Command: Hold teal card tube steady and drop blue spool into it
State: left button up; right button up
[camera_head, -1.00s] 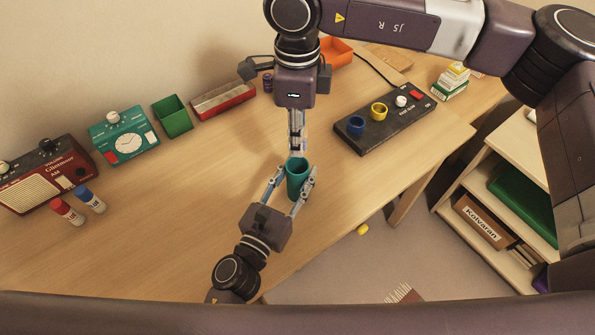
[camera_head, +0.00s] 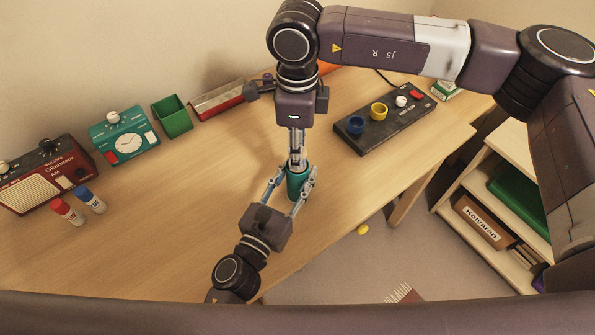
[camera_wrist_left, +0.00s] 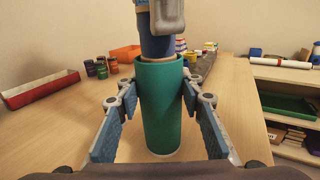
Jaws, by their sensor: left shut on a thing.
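The teal card tube (camera_head: 297,188) stands upright near the desk's front edge. My left gripper (camera_head: 289,190) is shut on it, one finger on each side; the tube (camera_wrist_left: 163,110) also fills the middle of the left wrist view. My right gripper (camera_head: 297,164) points straight down at the tube's mouth. In the left wrist view, the blue spool (camera_wrist_left: 156,46) shows between its fingers, its lower end inside the tube's rim. The fingers hide part of the spool, and the tube wall hides its lower end.
A dark board (camera_head: 385,120) with blue, yellow, white and red parts lies to the right. Open desk lies between.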

jog(key=o, duration=0.3)
jog(key=shift+r, duration=0.1)
notch_tip(320, 180, up, 12)
dwell(0.4)
pick_arm(q)
jog(key=o, duration=1.2)
jog(key=shift+s, duration=0.1)
jog(key=v, duration=1.1)
jog(key=shift+s+a, duration=0.25)
jog(key=shift+s, duration=0.1)
jog(key=shift+s, duration=0.1)
